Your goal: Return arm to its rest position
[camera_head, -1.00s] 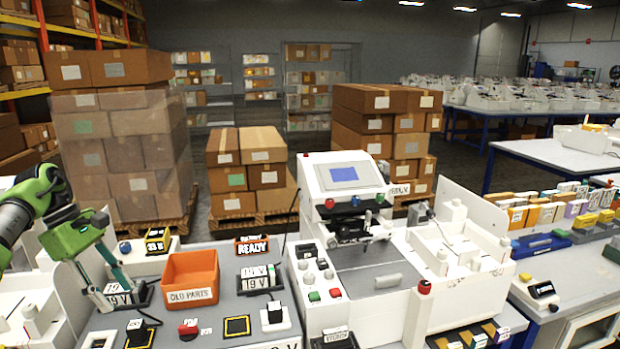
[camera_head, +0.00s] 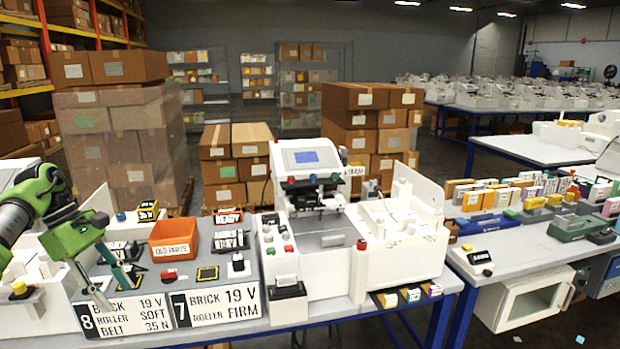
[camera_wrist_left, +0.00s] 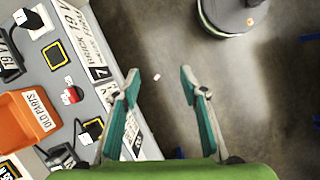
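My left arm (camera_head: 38,205), green and dark, comes in at the left of the head view. My left gripper (camera_head: 115,288) hangs in front of the bench's front sign panel. In the left wrist view the teal fingers of my left gripper (camera_wrist_left: 159,75) are spread apart with nothing between them. Bare floor shows below the fingers, and the bench edge runs close along their left side. My right arm and right gripper do not show.
The bench holds an orange OLD PARTS bin (camera_head: 174,240), a red button (camera_head: 168,274) and a white plotter machine (camera_head: 318,205) with a screen. The bin also shows in the left wrist view (camera_wrist_left: 28,118). Grey floor (camera_wrist_left: 250,110) is open beside the bench.

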